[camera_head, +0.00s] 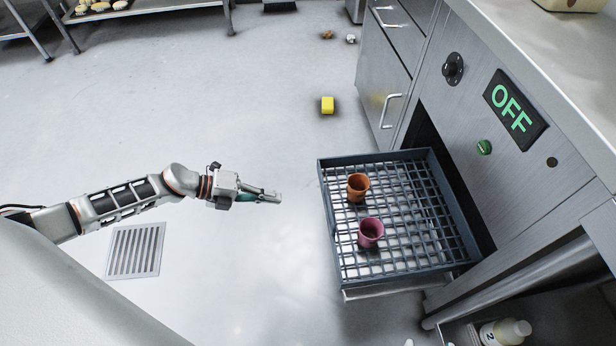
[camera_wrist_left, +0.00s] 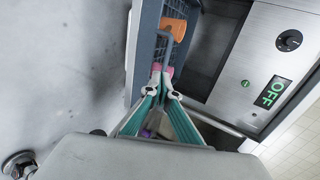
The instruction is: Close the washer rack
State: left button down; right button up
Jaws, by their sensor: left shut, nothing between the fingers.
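The washer rack (camera_head: 400,268) is a dark grid tray slid out of the opening in the steel washer (camera_head: 560,170). An orange cup (camera_head: 358,187) and a pink cup (camera_head: 371,233) stand on it. My left gripper (camera_head: 279,197) is shut and empty, to the left of the rack and apart from it. In the left wrist view the shut fingertips (camera_wrist_left: 163,75) point toward the rack (camera_wrist_left: 143,60), with the orange cup (camera_wrist_left: 174,30) beyond and the pink cup (camera_wrist_left: 160,70) partly hidden by the fingers.
The washer's sign (camera_head: 515,113) reads OFF. A yellow block (camera_head: 327,105) lies on the floor beyond the rack. A drain grate (camera_head: 136,250) is in the floor at left. A bottle (camera_head: 505,332) lies below the counter.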

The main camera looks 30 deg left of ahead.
pick_arm(q)
jog(key=r+b+x, duration=0.1)
jog(key=b+x, duration=0.1)
jog(key=x, duration=1.1)
jog(key=shift+w+d+b, duration=0.3)
jog(key=shift+d+b, duration=0.05)
jog(key=shift+d, duration=0.05)
pick_arm(e)
jog(key=shift+a+r+m+y, duration=0.15)
jog(key=shift+a+m+y, duration=0.15)
jog(key=shift+a+m, duration=0.95)
jog(key=shift+a+n, duration=0.2)
jog(key=shift+n, duration=0.15)
pick_arm(q)
jog(key=shift+d+r, duration=0.1)
